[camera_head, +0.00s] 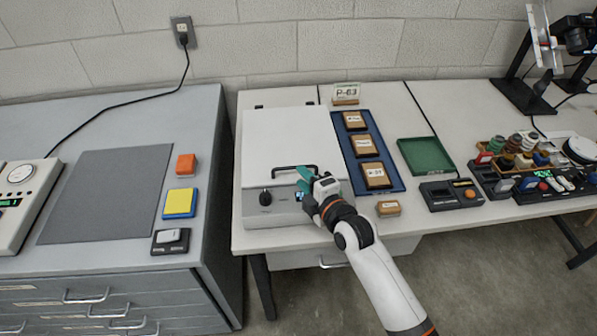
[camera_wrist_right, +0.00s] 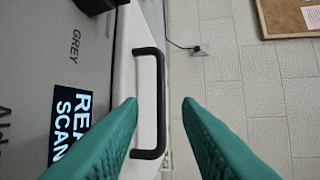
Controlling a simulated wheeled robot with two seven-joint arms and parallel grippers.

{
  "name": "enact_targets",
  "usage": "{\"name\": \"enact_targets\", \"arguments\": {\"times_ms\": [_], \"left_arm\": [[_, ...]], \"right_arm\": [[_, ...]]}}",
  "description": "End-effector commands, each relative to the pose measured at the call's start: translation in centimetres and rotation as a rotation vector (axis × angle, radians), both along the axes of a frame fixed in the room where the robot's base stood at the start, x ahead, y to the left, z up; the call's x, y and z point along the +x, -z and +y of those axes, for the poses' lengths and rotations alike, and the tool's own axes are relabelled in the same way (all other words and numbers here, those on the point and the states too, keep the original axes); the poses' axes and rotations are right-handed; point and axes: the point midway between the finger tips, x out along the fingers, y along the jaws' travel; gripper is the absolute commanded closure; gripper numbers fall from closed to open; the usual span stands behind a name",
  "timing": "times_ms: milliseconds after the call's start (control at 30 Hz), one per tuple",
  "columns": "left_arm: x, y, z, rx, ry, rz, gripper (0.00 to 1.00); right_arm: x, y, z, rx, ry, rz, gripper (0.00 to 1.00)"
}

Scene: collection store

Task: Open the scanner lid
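The scanner (camera_head: 262,210) is a pale grey box on the middle table, with a flat white lid (camera_head: 290,137) lying closed on top. A black bar handle (camera_head: 293,168) sits at the lid's front edge, above a black knob and a small display. My right gripper (camera_head: 304,181) is at the handle's right end, with green fingers. In the right wrist view its fingers (camera_wrist_right: 160,102) are open and apart, and the black handle (camera_wrist_right: 160,100) shows between and beyond the fingertips, nearer the left finger. Contact cannot be told. My left gripper is not in view.
A blue tray (camera_head: 389,163) with several labelled wooden blocks stands right of the scanner. A small wooden block (camera_head: 388,208) lies near the front edge. A green tray (camera_head: 425,156) is farther right. A grey cabinet (camera_head: 210,262) stands left, across a gap. A wall is behind.

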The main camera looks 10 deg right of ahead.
Motion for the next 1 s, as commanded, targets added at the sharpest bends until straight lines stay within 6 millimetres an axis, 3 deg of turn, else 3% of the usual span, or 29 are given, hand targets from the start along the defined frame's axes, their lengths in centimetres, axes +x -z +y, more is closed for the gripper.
{"name": "enact_targets", "arguments": {"times_ms": [200, 567, 800, 1000], "left_arm": [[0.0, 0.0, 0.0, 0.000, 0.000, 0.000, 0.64], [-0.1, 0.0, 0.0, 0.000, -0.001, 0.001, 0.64], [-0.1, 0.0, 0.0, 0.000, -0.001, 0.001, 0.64], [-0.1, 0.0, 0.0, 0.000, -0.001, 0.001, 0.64]], "right_arm": [[2.5, 0.5, 1.0, 0.000, 0.000, 0.000, 0.69], [3.1, 0.6, 1.3, 0.000, 0.000, 0.001, 0.69], [3.0, 0.6, 1.3, 0.000, 0.000, 0.001, 1.00], [3.0, 0.6, 1.3, 0.000, 0.000, 0.001, 1.00]]}}
